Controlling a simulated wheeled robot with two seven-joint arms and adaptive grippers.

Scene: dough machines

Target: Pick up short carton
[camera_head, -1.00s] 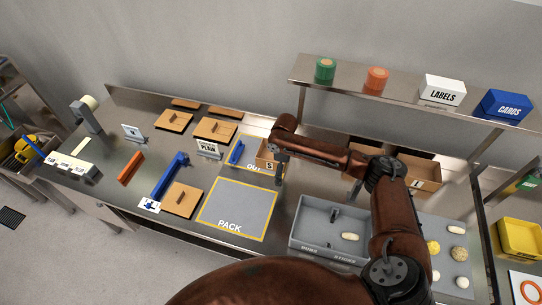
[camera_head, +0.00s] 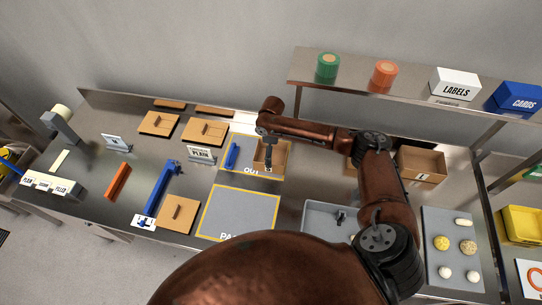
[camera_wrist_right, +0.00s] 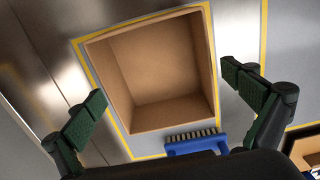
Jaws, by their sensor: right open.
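The short carton (camera_head: 284,152) is an open-topped brown box standing on the yellow-edged OUT area at the back of the bench. In the right wrist view, I look down into the empty carton (camera_wrist_right: 158,72). My right gripper (camera_head: 268,152) is above the carton and hides part of it in the head view. In the wrist view, the open fingers of my right gripper (camera_wrist_right: 171,92) stand on either side of the carton, with visible gaps between them and its walls. The left gripper is not in view.
A blue brush (camera_wrist_right: 196,141) lies close beside the carton. The bare PACK mat (camera_head: 238,213) is in front. A larger carton (camera_head: 421,163) stands to the right. A grey tray (camera_head: 318,217) is partly hidden by my arm. A shelf (camera_head: 395,92) overhangs the back right.

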